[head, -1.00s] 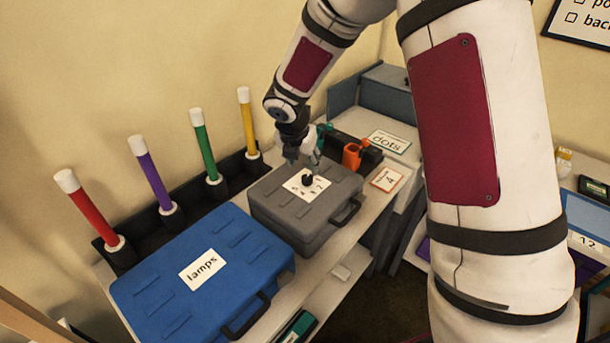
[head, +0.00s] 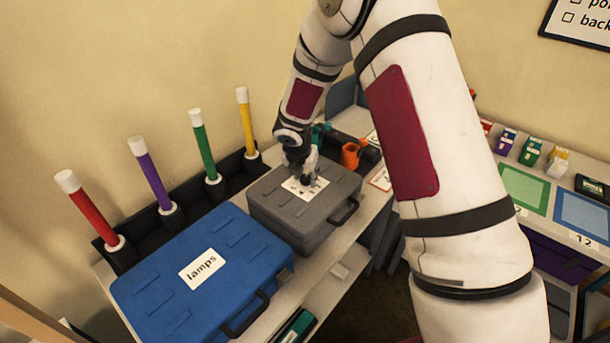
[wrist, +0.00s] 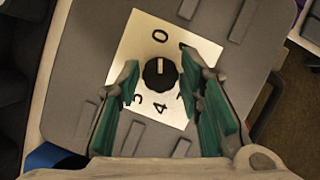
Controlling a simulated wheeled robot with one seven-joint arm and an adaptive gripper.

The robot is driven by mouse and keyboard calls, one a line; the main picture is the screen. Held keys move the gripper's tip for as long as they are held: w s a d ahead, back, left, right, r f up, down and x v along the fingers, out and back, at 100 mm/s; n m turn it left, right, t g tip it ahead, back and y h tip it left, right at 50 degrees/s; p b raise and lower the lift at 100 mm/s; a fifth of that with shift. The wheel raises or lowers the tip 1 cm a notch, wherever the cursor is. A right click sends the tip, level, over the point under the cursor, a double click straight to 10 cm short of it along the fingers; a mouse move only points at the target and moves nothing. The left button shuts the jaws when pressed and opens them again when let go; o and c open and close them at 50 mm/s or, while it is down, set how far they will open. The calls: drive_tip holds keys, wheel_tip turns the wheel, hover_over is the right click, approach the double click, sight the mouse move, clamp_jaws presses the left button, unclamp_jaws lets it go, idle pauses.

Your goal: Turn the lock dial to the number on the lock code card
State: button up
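The lock dial (wrist: 160,75) is a round black knob with a pale pointer line on a white number plate (wrist: 143,42). The pointer faces the 0 at the top of the plate in the wrist view; a 4 shows below, other digits are partly covered. The plate lies on the grey case (head: 272,207). My gripper (wrist: 160,70) is open, its green-padded fingers on either side of the dial with gaps; it also shows over the plate in the head view (head: 304,178). A small orange-edged card (head: 380,179) right of the case is partly hidden by my arm, its number unreadable.
A blue case (head: 203,268) labelled "lamps" stands in front of the grey case. Several coloured tubes (head: 150,174) stand in a dark rack along the wall. An orange holder (head: 350,155) is behind the grey case. At right are green (head: 524,189) and blue mats.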

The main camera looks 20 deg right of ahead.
clamp_jaws()
